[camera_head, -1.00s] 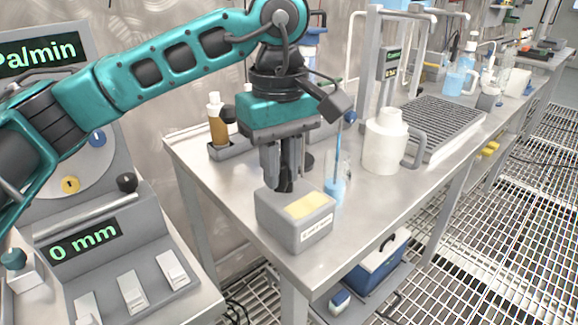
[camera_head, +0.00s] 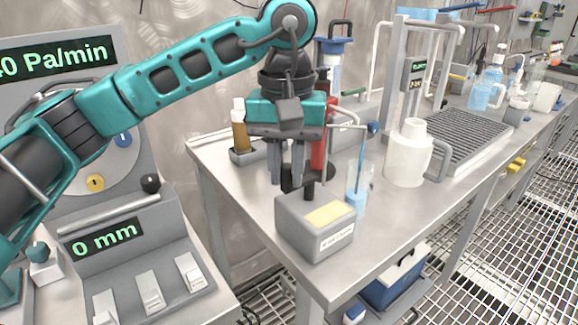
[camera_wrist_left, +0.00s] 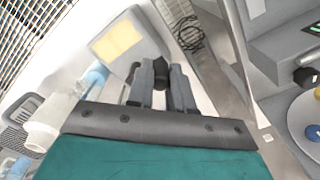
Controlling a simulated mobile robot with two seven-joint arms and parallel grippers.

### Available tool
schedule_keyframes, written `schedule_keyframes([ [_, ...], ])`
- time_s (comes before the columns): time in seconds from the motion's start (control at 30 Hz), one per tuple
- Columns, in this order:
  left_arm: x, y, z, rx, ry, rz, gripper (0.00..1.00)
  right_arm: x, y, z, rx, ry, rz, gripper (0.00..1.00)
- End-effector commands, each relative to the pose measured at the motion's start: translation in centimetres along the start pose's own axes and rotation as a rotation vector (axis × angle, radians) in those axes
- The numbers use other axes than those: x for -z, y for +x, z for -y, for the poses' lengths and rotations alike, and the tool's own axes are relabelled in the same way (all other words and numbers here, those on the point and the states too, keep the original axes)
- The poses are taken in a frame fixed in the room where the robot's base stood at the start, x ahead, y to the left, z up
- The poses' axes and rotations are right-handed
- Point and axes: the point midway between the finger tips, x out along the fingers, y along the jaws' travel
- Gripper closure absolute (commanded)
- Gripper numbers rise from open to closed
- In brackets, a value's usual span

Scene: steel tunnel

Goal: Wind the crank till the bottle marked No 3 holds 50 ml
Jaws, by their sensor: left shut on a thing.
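My left gripper (camera_head: 288,182) points down at the near end of the steel bench and is shut on a dark knob-like piece, seemingly the crank's handle. In the left wrist view the black piece (camera_wrist_left: 160,74) sits between the fingers. A dark upright post (camera_head: 309,191) stands beside the fingertips, behind a grey box (camera_head: 290,226) with a yellow top patch and a small label I cannot read. Just right of the box is a clear vessel with blue liquid (camera_head: 358,200) and a blue tube in it. I can read no No 3 mark. My right gripper is out of view.
A white jug (camera_head: 406,160) stands right of the blue liquid. An amber bottle (camera_head: 240,133) stands behind the gripper, and a red upright part (camera_head: 319,150) is close behind it. A console (camera_head: 110,240) reading 0 mm is at the left. A ribbed tray (camera_head: 462,132) lies farther right.

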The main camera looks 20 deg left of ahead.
Motion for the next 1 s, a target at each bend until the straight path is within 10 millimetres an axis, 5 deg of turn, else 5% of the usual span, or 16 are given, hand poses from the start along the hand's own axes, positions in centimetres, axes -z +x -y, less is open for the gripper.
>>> schedule_keyframes([
  [0.43,0.1,-0.1,0.08,0.0,0.006,-0.002,1.0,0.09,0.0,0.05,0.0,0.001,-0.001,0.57],
  [0.47,0.1,-0.1,0.08,0.0,0.006,-0.002,0.76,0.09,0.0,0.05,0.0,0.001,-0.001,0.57],
  [0.7,0.07,-0.05,0.06,0.0,0.006,-0.001,0.53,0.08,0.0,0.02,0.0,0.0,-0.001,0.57],
  [1.0,0.07,-0.44,0.02,0.0,0.007,-0.001,0.53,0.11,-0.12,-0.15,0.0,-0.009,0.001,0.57],
])
